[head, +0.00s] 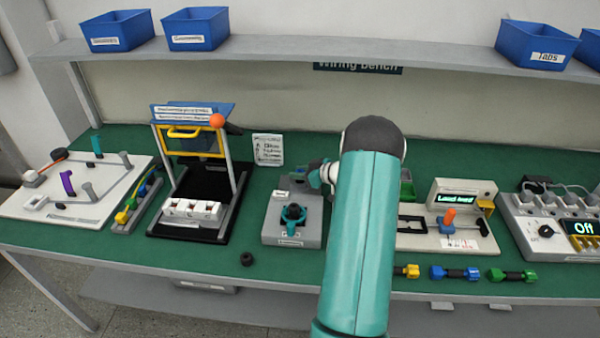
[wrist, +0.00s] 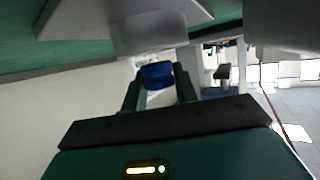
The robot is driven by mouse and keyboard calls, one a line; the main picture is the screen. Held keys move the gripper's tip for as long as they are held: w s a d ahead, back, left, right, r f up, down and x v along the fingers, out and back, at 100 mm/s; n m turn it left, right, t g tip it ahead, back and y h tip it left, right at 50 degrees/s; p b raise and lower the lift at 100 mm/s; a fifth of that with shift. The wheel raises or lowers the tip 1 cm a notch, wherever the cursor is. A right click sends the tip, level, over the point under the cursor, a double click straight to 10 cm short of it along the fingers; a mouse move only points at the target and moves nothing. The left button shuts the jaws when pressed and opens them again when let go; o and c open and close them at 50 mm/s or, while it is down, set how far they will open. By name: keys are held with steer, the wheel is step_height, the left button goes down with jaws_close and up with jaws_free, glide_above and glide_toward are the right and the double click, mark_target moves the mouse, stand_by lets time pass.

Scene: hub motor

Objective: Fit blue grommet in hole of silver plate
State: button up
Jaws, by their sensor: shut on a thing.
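In the wrist view my gripper (wrist: 158,80) has its two dark fingers closed on the blue grommet (wrist: 157,71), a short rounded blue piece between the fingertips. A pale grey panel (wrist: 125,12) shows above it in the wrist view, apart from the fingers. I cannot tell whether this is the silver plate, and no hole is visible in it. In the head view my teal arm hides my gripper, the grommet and part of the bench behind it.
A grey box with a teal knob (head: 292,215) stands left of my arm. A black ring (head: 247,259) lies on the green bench (head: 190,262). A lit display unit (head: 455,200) and coloured connectors (head: 455,273) are to the right. A shelf (head: 290,47) with blue bins runs above.

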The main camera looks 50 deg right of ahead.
steer(key=o, duration=1)
steer(key=shift+a+f, duration=0.15)
steer(key=shift+f, duration=0.45)
steer(key=shift+r, duration=0.3)
steer(key=r, duration=0.2)
steer(key=shift+w+d+r, duration=0.2)
steer(key=shift+d+r, duration=0.05)
steer(key=shift+r, duration=0.1)
steer(key=s+a+r, duration=0.9)
steer(key=s+r, duration=0.2)
